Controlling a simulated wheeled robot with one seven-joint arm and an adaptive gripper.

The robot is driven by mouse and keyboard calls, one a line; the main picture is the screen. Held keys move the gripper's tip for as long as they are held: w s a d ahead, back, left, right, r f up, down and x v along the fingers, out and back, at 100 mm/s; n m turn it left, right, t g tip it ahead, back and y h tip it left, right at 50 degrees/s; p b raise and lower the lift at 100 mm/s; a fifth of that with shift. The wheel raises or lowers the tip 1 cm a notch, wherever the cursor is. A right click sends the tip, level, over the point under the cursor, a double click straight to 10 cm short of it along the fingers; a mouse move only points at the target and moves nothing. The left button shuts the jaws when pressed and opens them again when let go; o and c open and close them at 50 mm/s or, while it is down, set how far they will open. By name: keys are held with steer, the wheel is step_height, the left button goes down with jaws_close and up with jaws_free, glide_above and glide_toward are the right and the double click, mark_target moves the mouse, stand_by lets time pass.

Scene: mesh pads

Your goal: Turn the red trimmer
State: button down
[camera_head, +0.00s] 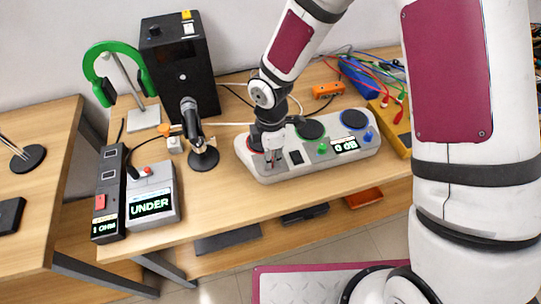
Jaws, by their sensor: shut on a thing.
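The pale mesh pad unit (310,170) sits on the wooden bench, with dark round pads ringed in red, green and blue and a small display reading "0 dB". A green trimmer (322,148) and a blue trimmer (368,136) show in front of their pads. My gripper (272,160) points down at the left end of the unit, in front of the red-ringed pad (255,143). Its fingers are closed at the place of the red trimmer, which they and the arm hide almost fully. How far the trimmer is turned cannot be seen.
Left of the unit stand a microphone (190,112), a grey box reading "UNDER" (152,196) and a dark strip with a red switch (108,190). A black speaker-like box (180,65) and green headphones (115,60) stand behind. A yellow device (393,125) with cables lies to the right.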

steer(key=shift+m, duration=0.3)
steer(key=m, duration=0.4)
steer(key=shift+m, duration=0.3)
steer(key=m, duration=1)
steer(key=shift+p, duration=0.35)
steer(key=m+p, duration=0.1)
steer(key=m, duration=0.3)
steer(key=shift+m, duration=0.3)
steer(key=c, duration=1.4)
jaws_free()
steer(key=shift+c, duration=0.2)
